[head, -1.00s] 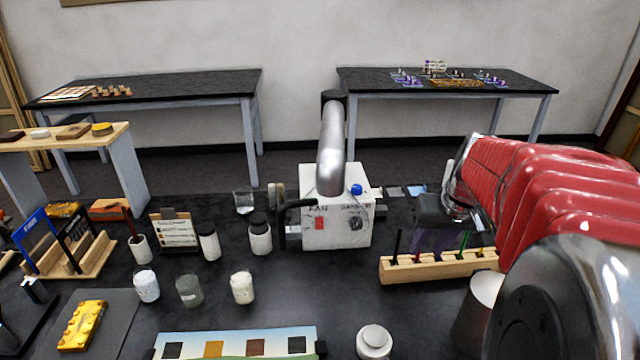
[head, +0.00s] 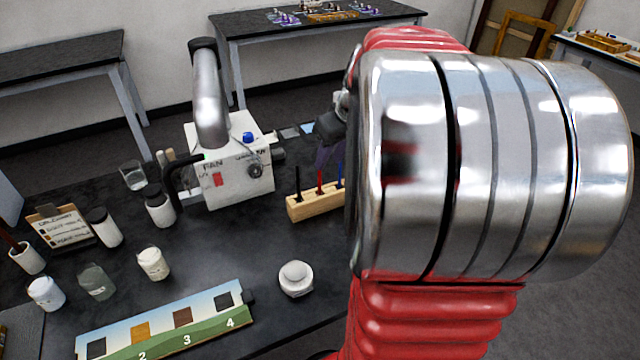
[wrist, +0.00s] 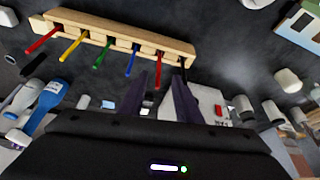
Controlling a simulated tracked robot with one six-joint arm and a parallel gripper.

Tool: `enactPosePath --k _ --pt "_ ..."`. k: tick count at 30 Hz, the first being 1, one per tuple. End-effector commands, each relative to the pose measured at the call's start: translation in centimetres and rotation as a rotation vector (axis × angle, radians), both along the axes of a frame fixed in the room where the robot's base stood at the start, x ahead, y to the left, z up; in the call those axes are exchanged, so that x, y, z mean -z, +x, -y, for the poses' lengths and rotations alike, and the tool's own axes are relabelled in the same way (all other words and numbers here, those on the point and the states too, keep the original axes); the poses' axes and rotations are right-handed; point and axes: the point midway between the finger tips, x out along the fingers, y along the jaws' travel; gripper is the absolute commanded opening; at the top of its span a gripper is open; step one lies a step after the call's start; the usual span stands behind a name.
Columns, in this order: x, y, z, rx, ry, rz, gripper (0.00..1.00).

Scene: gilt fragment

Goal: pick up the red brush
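The wooden brush rack (head: 312,206) stands on the black table, partly hidden by my arm in the head view. The wrist view shows the whole rack (wrist: 120,34) with several coloured brushes. A red brush (head: 320,181) stands between a black and a blue one. It also shows in the wrist view (wrist: 161,62), its end between my two purple fingers. A second red brush (wrist: 42,41) is at the rack's left end in the wrist view. My gripper (wrist: 160,82) is open, with a gap between its fingers. I cannot tell whether either finger touches the brush.
A white fan box (head: 228,168) with a grey duct stands left of the rack. A round white jar (head: 296,279) and a numbered colour card (head: 165,326) lie in front. Several jars, including a black-capped one (head: 158,205), stand at left. The table between is clear.

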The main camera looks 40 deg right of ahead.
Motion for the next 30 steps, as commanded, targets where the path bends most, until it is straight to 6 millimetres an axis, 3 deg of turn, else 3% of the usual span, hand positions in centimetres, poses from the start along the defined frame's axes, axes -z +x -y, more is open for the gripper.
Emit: enactPosePath --k 12,26,30 --pt "5.7 2.3 0.2 -0.002 0.002 -0.003 0.31" --pt "6.3 2.6 0.2 0.0 0.001 -0.001 0.31" --pt "7.4 3.0 0.3 0.0 0.004 -0.003 0.31"
